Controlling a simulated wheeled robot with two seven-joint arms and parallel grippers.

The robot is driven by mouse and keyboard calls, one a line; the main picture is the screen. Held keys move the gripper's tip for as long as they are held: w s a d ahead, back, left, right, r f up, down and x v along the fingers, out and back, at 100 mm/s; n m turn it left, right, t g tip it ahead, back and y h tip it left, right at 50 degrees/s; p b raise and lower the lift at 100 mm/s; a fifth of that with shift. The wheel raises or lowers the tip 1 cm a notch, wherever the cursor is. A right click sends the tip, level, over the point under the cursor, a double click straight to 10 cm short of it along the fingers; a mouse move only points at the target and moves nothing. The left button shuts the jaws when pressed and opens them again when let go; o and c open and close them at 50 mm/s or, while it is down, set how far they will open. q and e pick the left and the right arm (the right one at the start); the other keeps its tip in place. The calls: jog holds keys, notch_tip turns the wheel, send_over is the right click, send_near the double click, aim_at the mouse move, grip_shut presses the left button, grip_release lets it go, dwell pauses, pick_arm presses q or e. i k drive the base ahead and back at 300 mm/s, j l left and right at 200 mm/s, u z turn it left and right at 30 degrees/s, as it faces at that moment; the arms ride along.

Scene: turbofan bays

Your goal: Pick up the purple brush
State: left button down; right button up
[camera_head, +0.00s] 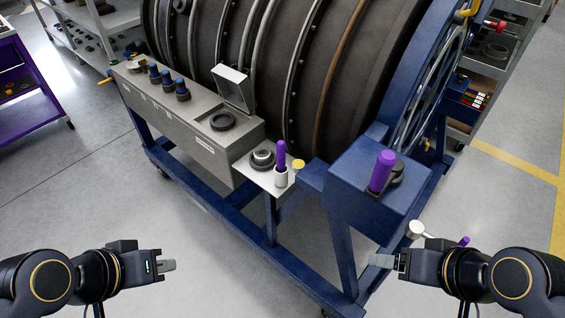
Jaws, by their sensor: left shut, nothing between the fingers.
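A slim purple handle (281,154) stands upright in a small white cup (281,177) on a grey shelf of the engine stand; its lower end is hidden in the cup. A thicker purple cylinder (382,171) stands slightly tilted on the blue block to the right. I cannot tell for certain which is the brush. My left gripper (173,265) is shut and empty, low at the left, well apart from both. My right gripper (374,260) is low at the right, in front of the stand and below the blue block; its jaw opening cannot be made out.
A white-headed tool (417,229) with a purple end lies partly behind my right arm. A dark ring (262,159) sits beside the cup. A grey box (190,112) with blue-capped parts and an open lid runs along the stand. The floor at front left is clear.

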aim_at(281, 147)
jog(key=i+j+z, duration=0.4)
jog(key=j+z, duration=0.15)
jog(key=i+j+z, duration=0.25)
jog(key=j+z, duration=0.55)
jog(key=j, duration=0.2)
jog(key=i, duration=0.05)
